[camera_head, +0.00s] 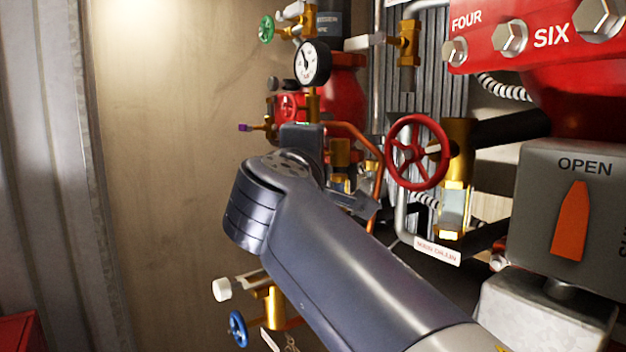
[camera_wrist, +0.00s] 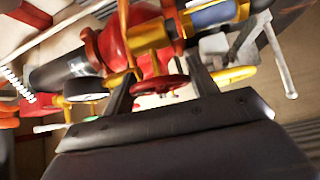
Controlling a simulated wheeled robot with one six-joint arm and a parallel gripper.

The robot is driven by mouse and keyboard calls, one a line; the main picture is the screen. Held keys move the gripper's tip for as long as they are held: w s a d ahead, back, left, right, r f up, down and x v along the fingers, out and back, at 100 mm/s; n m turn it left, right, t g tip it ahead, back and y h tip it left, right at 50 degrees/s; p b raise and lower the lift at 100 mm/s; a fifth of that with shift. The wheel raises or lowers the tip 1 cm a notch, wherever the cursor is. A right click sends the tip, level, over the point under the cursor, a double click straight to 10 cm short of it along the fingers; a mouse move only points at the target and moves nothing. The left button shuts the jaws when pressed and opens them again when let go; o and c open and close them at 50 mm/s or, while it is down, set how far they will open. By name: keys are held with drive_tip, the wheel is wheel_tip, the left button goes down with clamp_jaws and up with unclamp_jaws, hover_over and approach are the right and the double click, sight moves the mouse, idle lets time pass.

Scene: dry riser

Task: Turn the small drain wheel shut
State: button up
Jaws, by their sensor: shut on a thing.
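My gripper is shut on this wheel. In the head view the fingertips are hidden behind my wrist. A larger red wheel (camera_head: 417,152) stands to the right on a brass valve, clear of my gripper. I cannot read a label on the held wheel.
A pressure gauge (camera_head: 312,63) stands above my wrist. A green wheel (camera_head: 266,28) is at the top and a blue wheel (camera_head: 238,328) at lower left. A drain tag (camera_head: 437,250) hangs below the larger wheel. A grey box marked OPEN (camera_head: 580,165) is at right. The left wall is bare.

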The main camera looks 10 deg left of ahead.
drive_tip(key=shift+f+m+t+b, duration=0.2)
drive_tip(key=shift+m+t+b, duration=0.4)
drive_tip(key=shift+b, duration=1.25)
drive_tip(key=shift+f+m+t+b, duration=0.2)
drive_tip(key=shift+m+t+b, duration=0.35)
drive_tip(key=shift+b, duration=1.3)
drive_tip(key=shift+r+m+h+b, duration=0.1)
drive_tip(key=shift+m+h+b, duration=0.2)
drive_tip(key=shift+m+b, duration=0.25)
drive_tip(key=shift+r+m+t+b, duration=0.25)
drive_tip(key=shift+m+b, duration=0.05)
drive_tip(key=shift+b, duration=0.3)
drive_tip(key=o, duration=1)
drive_tip(key=r+b+v, duration=0.1)
drive_tip(key=v, duration=0.4)
drive_tip(key=r+b+v, duration=0.1)
drive_tip(key=v, duration=0.5)
drive_tip(key=s+r+b+v, duration=0.1)
drive_tip(key=v, duration=0.4)
drive_tip(key=shift+s+a+r, duration=0.1)
drive_tip(key=shift+s+r, duration=0.15)
drive_tip(key=shift+s, duration=0.05)
drive_tip(key=shift+c, duration=0.4)
